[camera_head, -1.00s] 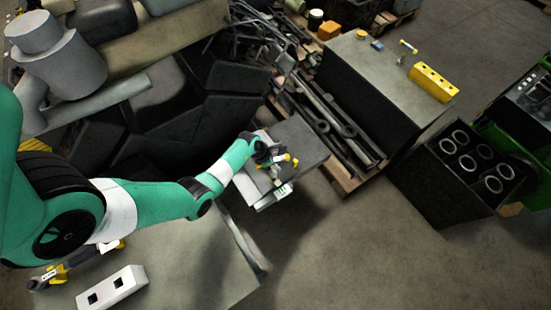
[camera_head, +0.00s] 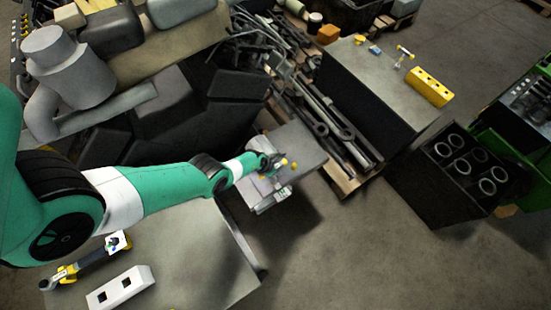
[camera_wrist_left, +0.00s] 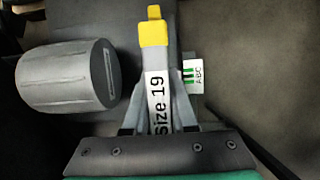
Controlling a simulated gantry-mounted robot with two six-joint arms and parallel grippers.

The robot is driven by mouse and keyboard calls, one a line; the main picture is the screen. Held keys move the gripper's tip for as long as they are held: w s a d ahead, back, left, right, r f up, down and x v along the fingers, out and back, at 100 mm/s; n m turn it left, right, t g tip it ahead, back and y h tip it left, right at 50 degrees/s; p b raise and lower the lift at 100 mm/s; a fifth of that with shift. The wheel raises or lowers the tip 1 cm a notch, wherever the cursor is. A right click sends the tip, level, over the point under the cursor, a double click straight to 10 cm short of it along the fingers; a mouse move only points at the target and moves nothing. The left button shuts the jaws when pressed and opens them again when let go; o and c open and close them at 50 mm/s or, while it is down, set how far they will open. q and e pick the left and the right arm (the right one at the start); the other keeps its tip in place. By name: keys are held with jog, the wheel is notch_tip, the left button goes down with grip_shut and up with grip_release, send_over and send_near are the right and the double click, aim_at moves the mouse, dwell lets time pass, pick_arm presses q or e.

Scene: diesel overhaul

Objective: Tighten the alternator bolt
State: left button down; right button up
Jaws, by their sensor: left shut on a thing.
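My left gripper (camera_head: 274,166) is at the end of the green arm, over a grey-topped stand in the middle of the head view. In the left wrist view, my left gripper (camera_wrist_left: 160,105) is shut on a grey tool (camera_wrist_left: 158,80) with a white "Size 19" label and a yellow end. A grey cylinder (camera_wrist_left: 62,78), possibly the alternator, lies left of the tool, apart from it in the picture. I cannot make out a bolt. The tool's working end is not clear. My right gripper is not in view.
The grey-topped stand (camera_head: 305,150) is under my left gripper. Another tool (camera_head: 84,262) and a white block with square holes (camera_head: 121,287) lie on the front table (camera_head: 200,265). A yellow block (camera_head: 429,87) is on the far bench. Bare floor lies right of the stand.

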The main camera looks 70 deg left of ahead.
pick_arm(q)
jog(key=shift+f+b, duration=1)
jog(key=shift+b, duration=0.05)
jog(key=shift+r, duration=0.15)
jog(key=m+h+b, duration=0.1)
jog(key=m, duration=0.2)
jog(key=shift+f, duration=0.2)
jog(key=m+g+h+b, duration=0.1)
jog(key=m+b, duration=0.2)
jog(key=m, duration=0.1)
jog(key=m+g+h+b, duration=0.1)
jog(key=m+b, duration=0.1)
jog(key=m, duration=0.2)
jog(key=d+m+h+b, duration=0.1)
jog(key=m+h+b, duration=0.1)
jog(key=m, duration=0.3)
jog(key=shift+s+f+g+b, duration=0.3)
jog(key=shift+f+g+b, duration=0.1)
jog(key=shift+b, duration=0.45)
jog(key=shift+d+r+m+b, duration=0.1)
jog(key=shift+r+m+b, duration=0.2)
jog(key=shift+m, duration=0.4)
jog(key=shift+s+r+g, duration=0.15)
jog(key=shift+g, duration=0.15)
jog(key=shift+m, duration=0.3)
jog(key=shift+r, duration=0.1)
